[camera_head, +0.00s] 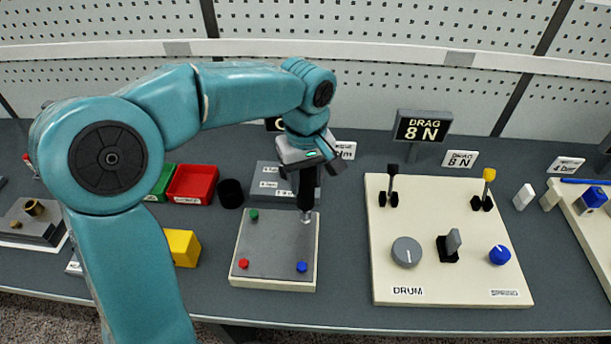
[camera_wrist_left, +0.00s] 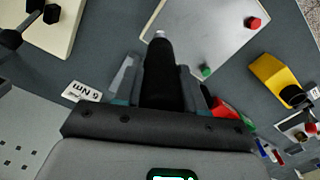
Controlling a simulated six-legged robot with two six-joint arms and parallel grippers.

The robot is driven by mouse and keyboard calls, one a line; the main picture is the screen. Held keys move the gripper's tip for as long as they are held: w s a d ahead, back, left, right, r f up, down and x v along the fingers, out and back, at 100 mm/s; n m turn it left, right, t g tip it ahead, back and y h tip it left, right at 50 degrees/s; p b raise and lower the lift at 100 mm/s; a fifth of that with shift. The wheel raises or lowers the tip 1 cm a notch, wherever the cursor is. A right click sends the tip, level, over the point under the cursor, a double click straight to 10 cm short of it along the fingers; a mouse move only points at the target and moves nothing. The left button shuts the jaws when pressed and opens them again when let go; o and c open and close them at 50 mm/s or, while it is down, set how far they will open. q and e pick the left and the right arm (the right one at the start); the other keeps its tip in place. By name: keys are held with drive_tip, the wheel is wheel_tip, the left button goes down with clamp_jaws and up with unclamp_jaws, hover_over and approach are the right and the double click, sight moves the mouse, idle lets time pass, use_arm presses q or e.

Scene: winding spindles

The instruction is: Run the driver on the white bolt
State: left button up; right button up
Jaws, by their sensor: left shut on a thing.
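My left gripper (camera_head: 311,163) is shut on a black driver (camera_head: 306,192), which points down over the plate (camera_head: 274,248). The driver also shows between the two fingers in the left wrist view (camera_wrist_left: 162,75). Its lower end is at the plate's far right corner, where a small pale spot, seemingly the white bolt (camera_head: 306,217), shows. I cannot tell whether the tip is seated on it. The plate's other corners hold a green bolt (camera_head: 255,215), a red bolt (camera_head: 243,263) and a blue bolt (camera_head: 302,267). My right gripper is not in view.
A cream panel (camera_head: 445,275) with levers and knobs stands to the right of the plate. A grey box (camera_head: 266,172) is behind the plate. A red bin (camera_head: 193,184), a black cup (camera_head: 231,194) and a yellow block (camera_head: 183,247) are to the left.

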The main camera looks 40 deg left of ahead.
use_arm(q)
drive_tip(key=shift+r+p, duration=2.7)
drive_tip(key=shift+r, duration=0.75)
drive_tip(key=shift+f, duration=0.1)
